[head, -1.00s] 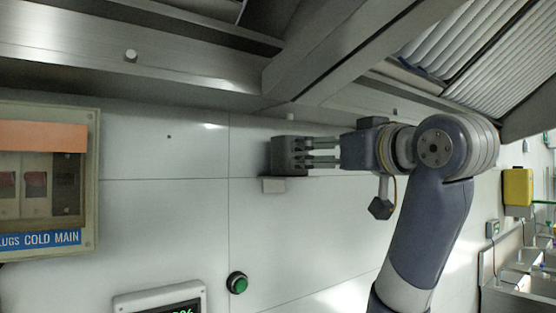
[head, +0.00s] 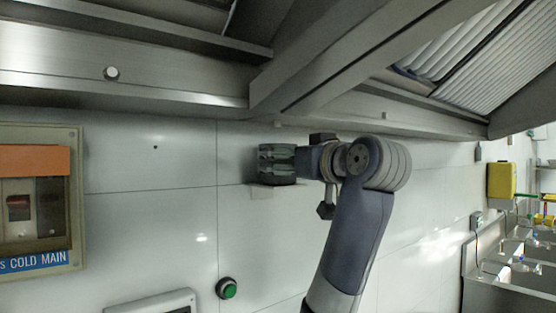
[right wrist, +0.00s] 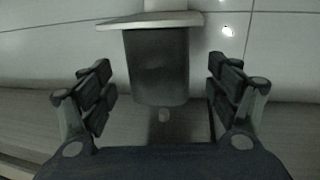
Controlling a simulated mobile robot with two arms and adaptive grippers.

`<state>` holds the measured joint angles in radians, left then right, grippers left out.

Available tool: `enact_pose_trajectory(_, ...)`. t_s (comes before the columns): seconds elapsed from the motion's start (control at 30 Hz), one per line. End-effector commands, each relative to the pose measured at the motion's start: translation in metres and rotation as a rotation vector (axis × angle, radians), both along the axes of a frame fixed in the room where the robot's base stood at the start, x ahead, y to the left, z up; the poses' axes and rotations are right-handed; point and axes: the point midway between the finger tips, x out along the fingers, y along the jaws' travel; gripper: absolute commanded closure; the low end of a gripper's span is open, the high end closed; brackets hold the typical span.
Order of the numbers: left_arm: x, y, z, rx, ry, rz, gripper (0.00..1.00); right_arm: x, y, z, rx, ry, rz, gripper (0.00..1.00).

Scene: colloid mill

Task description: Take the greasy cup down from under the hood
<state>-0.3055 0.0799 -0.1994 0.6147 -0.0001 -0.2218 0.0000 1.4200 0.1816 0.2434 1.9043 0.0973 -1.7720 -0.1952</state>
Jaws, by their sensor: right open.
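The greasy cup (right wrist: 158,66) is a dark grey, box-like cup. It sits by the wall under the hood's lower edge, at a small pale bracket plate (right wrist: 150,20); the wrist view shows this upside down. In the head view the cup (head: 254,164) is partly hidden by my right gripper (head: 270,163). The right gripper (right wrist: 158,92) is open in the wrist view, with a finger on each side of the cup and visible gaps to both. My left gripper is not in view.
The steel hood (head: 130,80) runs just above the gripper. A switch box (head: 75,200) is on the wall at left; a green button (head: 226,288) and a display panel (head: 150,304) are below. A yellow container (head: 501,180) and sinks are at far right. The wall below the cup is mostly clear.

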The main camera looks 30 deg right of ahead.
Motion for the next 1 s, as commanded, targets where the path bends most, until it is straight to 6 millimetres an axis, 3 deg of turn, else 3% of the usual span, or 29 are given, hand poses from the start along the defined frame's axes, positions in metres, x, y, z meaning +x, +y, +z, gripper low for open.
enact_pose_trajectory(0.03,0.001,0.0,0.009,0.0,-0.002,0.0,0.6,0.008,0.0,0.004,0.002,0.005,0.002,0.18)
enact_pose_trajectory(0.2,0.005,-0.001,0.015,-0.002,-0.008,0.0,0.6,0.023,-0.002,0.001,0.001,0.002,0.0,0.18)
enact_pose_trajectory(0.43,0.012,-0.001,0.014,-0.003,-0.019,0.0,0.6,0.024,-0.002,0.0,0.0,0.0,0.0,0.18)
enact_pose_trajectory(0.67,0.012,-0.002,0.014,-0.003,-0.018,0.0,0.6,0.024,-0.002,0.0,0.0,0.0,0.0,0.67)
enact_pose_trajectory(1.0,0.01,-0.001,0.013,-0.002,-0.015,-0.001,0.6,0.023,-0.002,0.001,0.0,0.0,0.0,0.67)
